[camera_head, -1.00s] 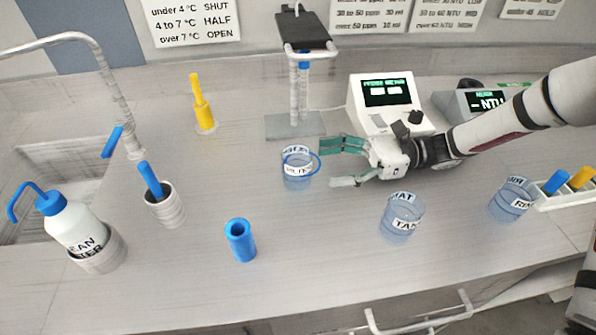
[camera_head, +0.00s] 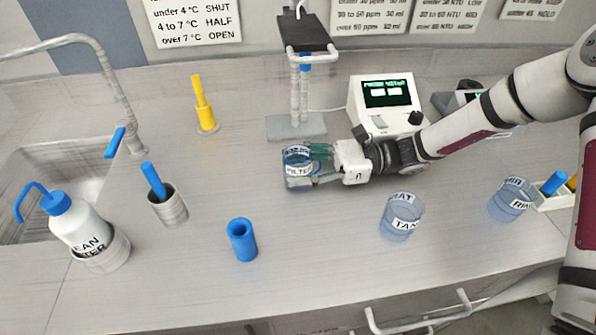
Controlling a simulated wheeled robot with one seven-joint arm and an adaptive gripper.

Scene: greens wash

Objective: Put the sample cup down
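A clear blue cup (camera_head: 298,183) with a white label reading "FILTER" stands upright on the counter, left of the meter. My gripper (camera_head: 316,167) is at this cup's right side, with one finger toward its back and one toward its front. The fingers partly cover the cup, and I cannot tell whether they press on it. A third clear cup (camera_head: 508,203) stands farther right. No readable label says "sample".
A stand (camera_head: 297,127) and a meter with a lit screen (camera_head: 385,95) are behind my gripper. A yellow holder (camera_head: 204,112), a grey cup (camera_head: 169,208), a blue tube (camera_head: 242,241) and a wash bottle (camera_head: 78,226) stand left. The counter between the blue tube and second cup is clear.

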